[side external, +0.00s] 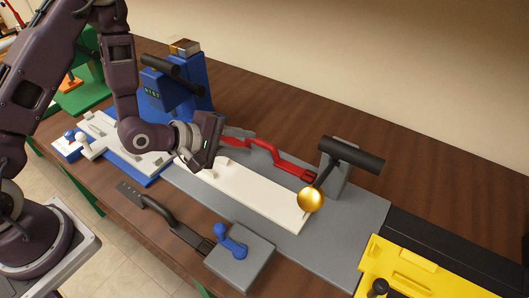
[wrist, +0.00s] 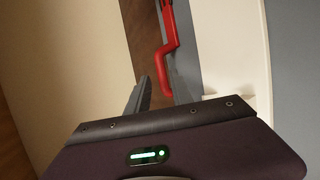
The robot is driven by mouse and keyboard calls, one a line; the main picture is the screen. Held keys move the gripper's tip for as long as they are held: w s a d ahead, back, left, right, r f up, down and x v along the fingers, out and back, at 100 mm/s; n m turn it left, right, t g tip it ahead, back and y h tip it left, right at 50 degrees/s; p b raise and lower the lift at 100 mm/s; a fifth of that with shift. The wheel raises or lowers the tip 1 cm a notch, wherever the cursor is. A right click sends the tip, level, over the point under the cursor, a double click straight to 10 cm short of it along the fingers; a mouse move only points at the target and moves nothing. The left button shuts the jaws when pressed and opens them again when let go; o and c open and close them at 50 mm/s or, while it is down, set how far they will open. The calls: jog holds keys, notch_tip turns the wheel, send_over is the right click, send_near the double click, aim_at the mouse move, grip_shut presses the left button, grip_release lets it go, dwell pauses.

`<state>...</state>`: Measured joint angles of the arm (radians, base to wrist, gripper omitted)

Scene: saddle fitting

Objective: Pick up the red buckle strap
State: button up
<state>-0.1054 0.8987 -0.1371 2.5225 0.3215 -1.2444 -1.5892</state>
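The red buckle strap (side external: 283,164) lies at the rear edge of the grey base plate, beside the white board, with its buckle end to the right. My gripper (side external: 236,145) is low over its left end, and one grey finger shows behind the strap. In the wrist view the red strap (wrist: 169,55) runs down from the top edge, and its bent lower end reaches the space by my gripper (wrist: 161,88). The fingers look apart. The gripper body hides part of the near side, so contact with the strap cannot be told.
The white board (side external: 250,192) lies on the grey base plate (side external: 345,222). A stand with a black cylinder (side external: 350,154) and a gold ball (side external: 311,200) rise at the right. A blue machine (side external: 178,88) stands behind my arm. A black strap (side external: 165,215) lies in front.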

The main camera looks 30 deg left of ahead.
aim_at(262, 144)
jog(key=x, duration=0.7)
jog(key=shift+d+f, duration=0.1)
jog(key=shift+d, duration=0.1)
grip_shut()
